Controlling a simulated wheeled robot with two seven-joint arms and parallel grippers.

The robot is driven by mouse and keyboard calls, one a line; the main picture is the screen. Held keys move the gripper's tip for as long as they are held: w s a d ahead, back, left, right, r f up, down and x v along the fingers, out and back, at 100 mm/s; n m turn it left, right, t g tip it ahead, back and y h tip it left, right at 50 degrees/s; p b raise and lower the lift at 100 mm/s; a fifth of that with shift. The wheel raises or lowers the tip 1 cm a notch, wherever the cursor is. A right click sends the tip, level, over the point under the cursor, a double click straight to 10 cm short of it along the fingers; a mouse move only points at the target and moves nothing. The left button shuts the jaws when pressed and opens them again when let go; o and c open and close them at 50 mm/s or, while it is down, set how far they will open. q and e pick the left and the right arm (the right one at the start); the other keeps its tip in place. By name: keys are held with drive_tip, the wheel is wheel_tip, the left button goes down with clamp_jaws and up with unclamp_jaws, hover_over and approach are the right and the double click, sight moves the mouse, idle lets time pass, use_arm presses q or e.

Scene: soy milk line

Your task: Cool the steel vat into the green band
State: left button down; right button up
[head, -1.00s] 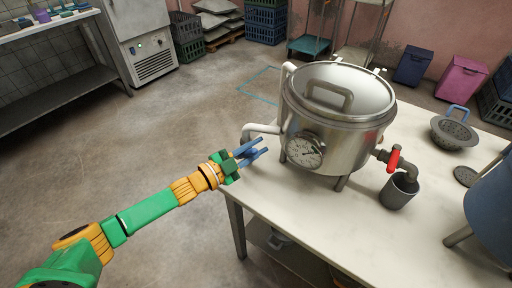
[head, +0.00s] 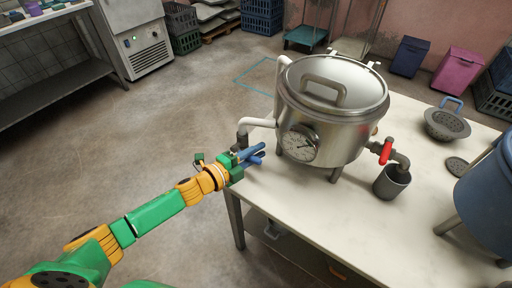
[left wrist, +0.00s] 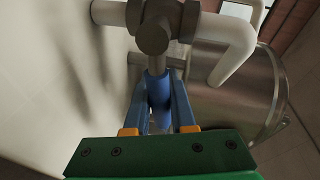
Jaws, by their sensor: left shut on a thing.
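The steel vat (head: 338,125) stands on legs on the pale table, its lid on. A round dial gauge (head: 299,143) is on its front; its bands are too small to read. A white pipe (head: 262,122) leaves the vat's left side and ends in a grey valve (head: 242,138), also large in the left wrist view (left wrist: 153,25). My left gripper (head: 262,152) is at this valve, its blue fingers shut on the blue valve handle (left wrist: 158,90). A red-handled tap (head: 386,152) is on the vat's right side, above a grey cup (head: 391,183). My right gripper is out of view.
A strainer with a blue handle (head: 447,123) and a dark disc (head: 457,166) lie on the table's right. A blue container (head: 485,195) stands at the right edge. The floor left of the table is clear around my arm.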

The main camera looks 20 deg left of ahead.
use_arm(q)
drive_tip(key=shift+f+m, duration=0.55)
drive_tip(key=shift+m, duration=0.25)
drive_tip(key=shift+f, duration=0.1)
drive_tip(key=c, duration=1)
unclamp_jaws()
drive_tip(key=shift+v, duration=3.55)
